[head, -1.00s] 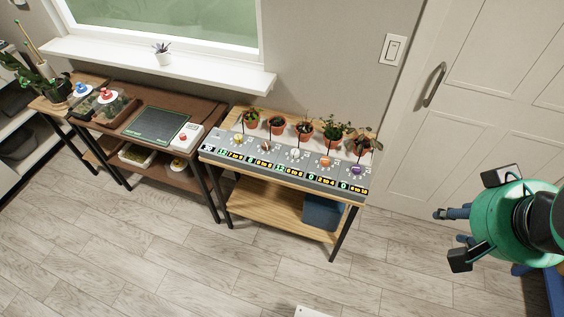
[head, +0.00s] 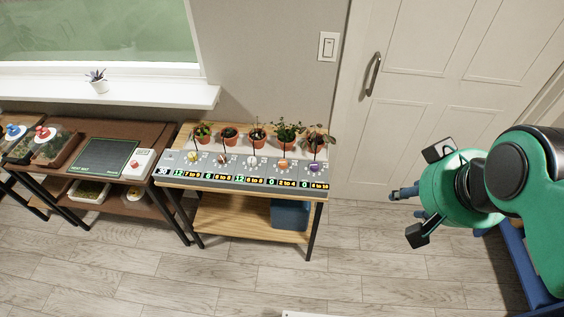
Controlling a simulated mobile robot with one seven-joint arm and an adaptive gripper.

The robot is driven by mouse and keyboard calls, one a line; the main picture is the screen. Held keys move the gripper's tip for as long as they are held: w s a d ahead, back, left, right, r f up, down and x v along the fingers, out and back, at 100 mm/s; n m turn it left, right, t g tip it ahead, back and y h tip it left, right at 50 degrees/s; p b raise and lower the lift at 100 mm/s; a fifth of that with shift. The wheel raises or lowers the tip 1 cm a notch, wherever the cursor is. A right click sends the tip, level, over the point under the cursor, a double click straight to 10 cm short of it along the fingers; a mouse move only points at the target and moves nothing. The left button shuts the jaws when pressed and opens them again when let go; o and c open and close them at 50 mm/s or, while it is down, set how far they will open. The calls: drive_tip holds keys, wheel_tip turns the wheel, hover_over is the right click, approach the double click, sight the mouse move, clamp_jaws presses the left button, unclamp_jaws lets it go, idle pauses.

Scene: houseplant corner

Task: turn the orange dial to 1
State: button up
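The orange dial (head: 283,166) is on the sloped grey control panel (head: 175,168) on the wooden stand, second from the right in a row of dials. The display (head: 284,184) below it seems to read 0, with "2 to 4" beside it. Its pointer is too small to read. A purple dial (head: 315,168) is to its right and a white dial (head: 252,161) to its left. My gripper (head: 428,193) is open and empty, over the floor to the right of the stand and well apart from the panel.
Brown and yellow dials (head: 193,157) are further left. Potted plants (head: 287,134) stand in a row behind the panel. A blue bin (head: 290,213) is on the lower shelf. A brown table (head: 150,133) with a heat mat (head: 104,157) adjoins on the left. Floor in front is clear.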

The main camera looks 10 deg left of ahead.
drive_tip(key=shift+o, duration=1)
